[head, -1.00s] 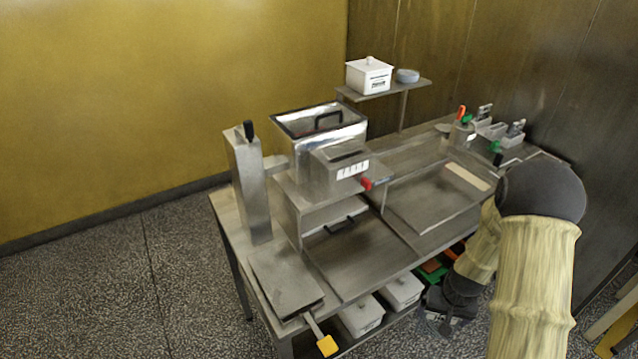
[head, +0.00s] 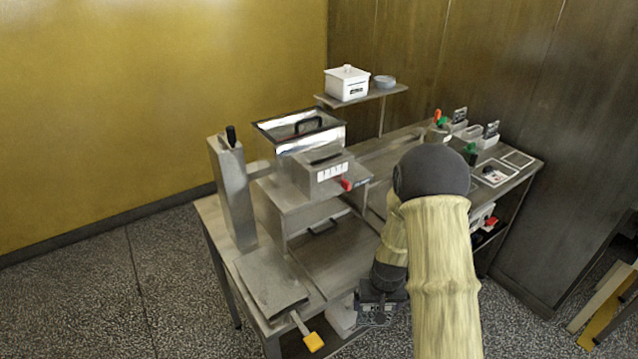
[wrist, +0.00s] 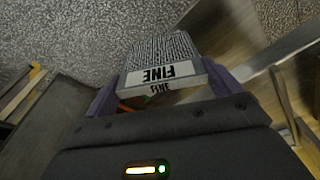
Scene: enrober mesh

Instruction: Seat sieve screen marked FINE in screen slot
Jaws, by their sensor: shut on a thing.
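The sieve screen marked FINE (wrist: 160,52) shows in the wrist view as a dark mesh panel with a pale labelled edge. My gripper (wrist: 163,90) is shut on it, one purple-grey finger at each side. In the head view my gripper (head: 377,306) is low at the table's front edge, and the screen cannot be made out there. A steel housing (head: 318,176) with a dark slit on top, a white marked label and a red knob (head: 346,185) stands on the table. I cannot tell whether that slit is the screen slot.
A steel hopper (head: 300,133) with a black handle stands behind the housing. A tall steel column (head: 233,190) is at left. A flat plate with a yellow-ended handle (head: 313,342) lies at the front left. A raised shelf holds a white lidded box (head: 346,84). Small bins (head: 488,137) stand at the back right.

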